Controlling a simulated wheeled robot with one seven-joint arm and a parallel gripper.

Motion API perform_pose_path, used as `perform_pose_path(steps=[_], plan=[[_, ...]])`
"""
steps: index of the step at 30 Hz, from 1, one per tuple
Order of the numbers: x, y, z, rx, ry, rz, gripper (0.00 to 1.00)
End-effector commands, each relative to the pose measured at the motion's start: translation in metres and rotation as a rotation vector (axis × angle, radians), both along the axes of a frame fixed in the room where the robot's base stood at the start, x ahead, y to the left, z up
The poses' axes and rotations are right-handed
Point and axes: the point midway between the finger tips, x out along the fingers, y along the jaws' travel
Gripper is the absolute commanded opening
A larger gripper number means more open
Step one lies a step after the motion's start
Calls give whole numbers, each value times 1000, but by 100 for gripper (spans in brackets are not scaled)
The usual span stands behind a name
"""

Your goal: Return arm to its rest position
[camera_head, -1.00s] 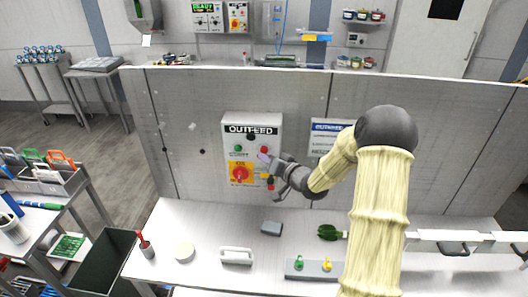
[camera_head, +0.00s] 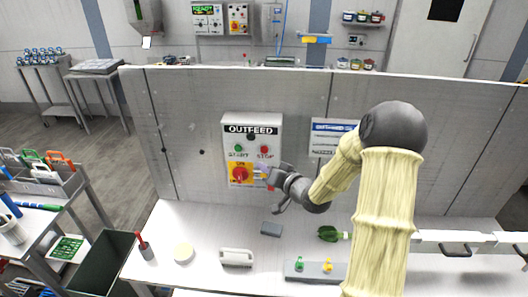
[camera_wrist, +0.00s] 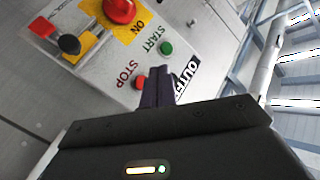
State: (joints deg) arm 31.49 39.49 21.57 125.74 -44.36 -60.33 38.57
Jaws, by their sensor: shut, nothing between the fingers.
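My gripper (camera_head: 264,172) is at the end of my cream-sleeved arm, in front of the lower right part of the OUTFEED control box (camera_head: 267,126). In the wrist view my gripper (camera_wrist: 159,84) is shut with nothing between its dark fingers. The box has a green START button (camera_head: 238,149), a red STOP button (camera_head: 264,149) and a red knob (camera_head: 240,174) on a yellow plate. The wrist view shows the STOP button (camera_wrist: 141,82) close beside the fingertips; I cannot tell whether they touch the box.
A blue-headed sign (camera_head: 333,138) hangs right of the box. A dark bin (camera_head: 105,262) stands at left.

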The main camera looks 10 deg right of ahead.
Motion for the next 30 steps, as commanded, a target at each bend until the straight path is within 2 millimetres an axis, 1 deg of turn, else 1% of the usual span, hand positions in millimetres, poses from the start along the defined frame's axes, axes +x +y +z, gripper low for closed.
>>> perform_pose_path(steps=[5,8,11,14,17,20,23,24,26,27,29,30], plan=[[0,0,-1,-8,4,-1,0],[-3,2,-6,-57,32,-9,0],[-11,4,-18,-157,98,-29,0],[-27,2,-32,-293,195,-55,0],[-50,-3,-45,-425,305,-81,0],[-78,-8,-54,-537,418,-96,0],[-111,-11,-62,-627,534,-100,0],[-126,-12,-64,-657,582,-98,0],[-149,-12,-67,-695,651,-89,0],[-165,-11,-69,-715,698,-80,0],[-190,-10,-71,-738,771,-61,0],[-207,-8,-73,-747,815,-44,0]])
